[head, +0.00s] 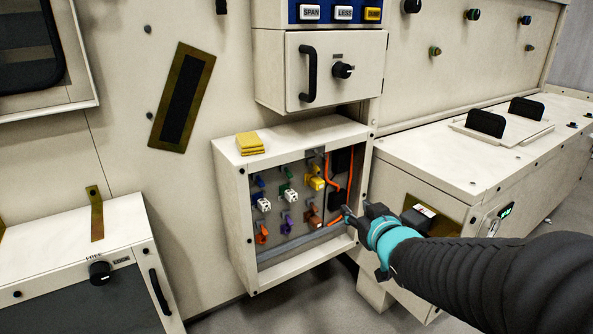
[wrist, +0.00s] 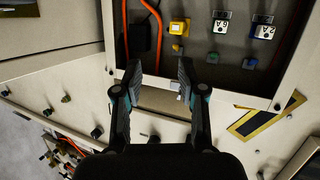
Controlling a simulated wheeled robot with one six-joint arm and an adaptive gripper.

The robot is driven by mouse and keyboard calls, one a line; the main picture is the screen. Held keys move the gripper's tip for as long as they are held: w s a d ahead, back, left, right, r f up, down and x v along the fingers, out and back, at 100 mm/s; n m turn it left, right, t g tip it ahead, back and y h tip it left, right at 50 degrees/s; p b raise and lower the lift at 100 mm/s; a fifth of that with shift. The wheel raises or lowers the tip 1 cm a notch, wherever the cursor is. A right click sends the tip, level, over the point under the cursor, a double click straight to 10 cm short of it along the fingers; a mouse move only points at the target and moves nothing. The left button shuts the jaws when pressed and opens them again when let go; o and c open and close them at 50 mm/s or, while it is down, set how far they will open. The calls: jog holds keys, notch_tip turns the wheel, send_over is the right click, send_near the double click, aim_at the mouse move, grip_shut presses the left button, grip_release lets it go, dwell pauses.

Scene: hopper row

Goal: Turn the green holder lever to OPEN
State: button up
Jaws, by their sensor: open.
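An open-fronted cabinet (head: 229,205) holds rows of small coloured parts. The green holder (head: 285,189) sits in its middle column with a white block (head: 291,196) at its front. A small green piece (head: 288,173) is above it; a green piece (wrist: 213,57) also shows in the wrist view. They are too small to tell which is the lever or its setting. My gripper (head: 346,212) is at the cabinet's right front edge, right of the green holder and apart from it. In the wrist view my gripper (wrist: 160,78) is open, with nothing between its fingers.
Blue (head: 255,196) and yellow (head: 317,183) holders flank the green one. Orange (head: 261,234) and purple (head: 285,226) parts are below. Orange cables (head: 349,175) run down the cabinet's right side.

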aim_at(288, 173)
jog(key=w+a+n+y, duration=0.1)
jog(key=w+a+y, duration=0.1)
jog(key=w+a, duration=0.2)
jog(key=w+a+n+y, duration=0.1)
jog(key=w+a+y, duration=0.1)
jog(key=w+a, duration=0.2)
jog(key=w+a+n+y, duration=0.1)
jog(key=w+a+y, duration=0.1)
jog(key=w+a, duration=0.2)
jog(key=shift+w+a+r+y, duration=0.1)
jog(key=shift+w+a+y, duration=0.1)
jog(key=shift+a, duration=0.55)
jog(key=shift+w+a+y, duration=0.1)
jog(key=shift+w+a, duration=0.1)
jog(key=shift+a, duration=0.5)
grip_shut()
